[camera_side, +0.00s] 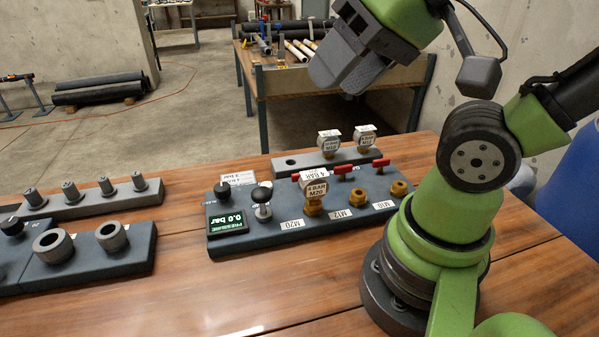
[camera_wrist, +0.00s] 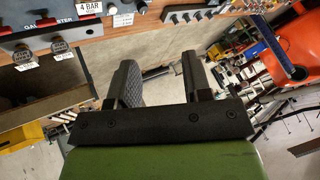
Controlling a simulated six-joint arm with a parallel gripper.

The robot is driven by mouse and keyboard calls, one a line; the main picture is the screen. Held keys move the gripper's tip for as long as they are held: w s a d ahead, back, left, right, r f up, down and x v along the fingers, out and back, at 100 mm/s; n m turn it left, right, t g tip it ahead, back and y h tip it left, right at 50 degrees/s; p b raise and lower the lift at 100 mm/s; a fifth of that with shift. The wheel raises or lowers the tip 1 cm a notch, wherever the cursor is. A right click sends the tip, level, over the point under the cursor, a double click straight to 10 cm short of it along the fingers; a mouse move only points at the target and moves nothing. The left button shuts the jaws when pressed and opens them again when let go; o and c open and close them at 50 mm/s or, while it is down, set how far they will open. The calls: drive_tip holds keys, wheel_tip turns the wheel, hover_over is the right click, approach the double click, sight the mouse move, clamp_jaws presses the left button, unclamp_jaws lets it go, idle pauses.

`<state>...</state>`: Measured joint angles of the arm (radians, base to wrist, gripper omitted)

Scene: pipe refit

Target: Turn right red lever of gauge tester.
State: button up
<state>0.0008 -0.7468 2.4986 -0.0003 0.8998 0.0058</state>
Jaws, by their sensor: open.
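The gauge tester (camera_side: 262,236) is a dark blue-grey block on the wooden table in the side view, with a small display, a black-knobbed valve and three brass ports. A gauge (camera_side: 314,186) marked 4 BAR M20 sits on the M20 port and partly hides the left red lever. The middle red lever (camera_side: 343,168) and the right red lever (camera_side: 381,163) stand behind the M12 and M10 ports. My gripper (camera_side: 342,76) is open and empty, high above and behind the tester. In the wrist view its fingers (camera_wrist: 158,75) are apart with nothing between them.
A grey rack (camera_side: 292,163) with two gauges stands just behind the tester. Blocks with sockets (camera_side: 110,260) and pegs (camera_side: 75,208) lie to the left. A bench with pipes (camera_side: 300,75) stands beyond the table. The table in front is clear.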

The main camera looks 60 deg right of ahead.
drive_tip(key=shift+w+d+m, duration=0.15)
drive_tip(key=shift+w+m, duration=0.15)
drive_tip(key=shift+c, duration=0.5)
drive_tip(key=w+d+f+m+g+h, duration=0.1)
drive_tip(key=w+d+f+m+g, duration=0.1)
drive_tip(key=w+d+f+m, duration=0.25)
drive_tip(key=w+d+f+m+g+h, duration=0.1)
drive_tip(key=w+d+m+g, duration=0.15)
drive_tip(key=w+m, duration=0.4)
drive_tip(key=d+f+m+g, duration=0.1)
drive_tip(key=d+f+m, duration=0.1)
drive_tip(key=f, duration=0.5)
drive_tip(key=d+f+m, duration=0.2)
drive_tip(key=f+m, duration=0.3)
drive_tip(key=f, duration=0.2)
drive_tip(key=w+d+f+m+g, duration=0.1)
drive_tip(key=d+f+m, duration=0.2)
drive_tip(key=f, duration=0.4)
drive_tip(key=shift+w+m+g, duration=0.1)
drive_tip(key=shift+m+g, duration=0.25)
drive_tip(key=shift+m, duration=0.25)
clamp_jaws()
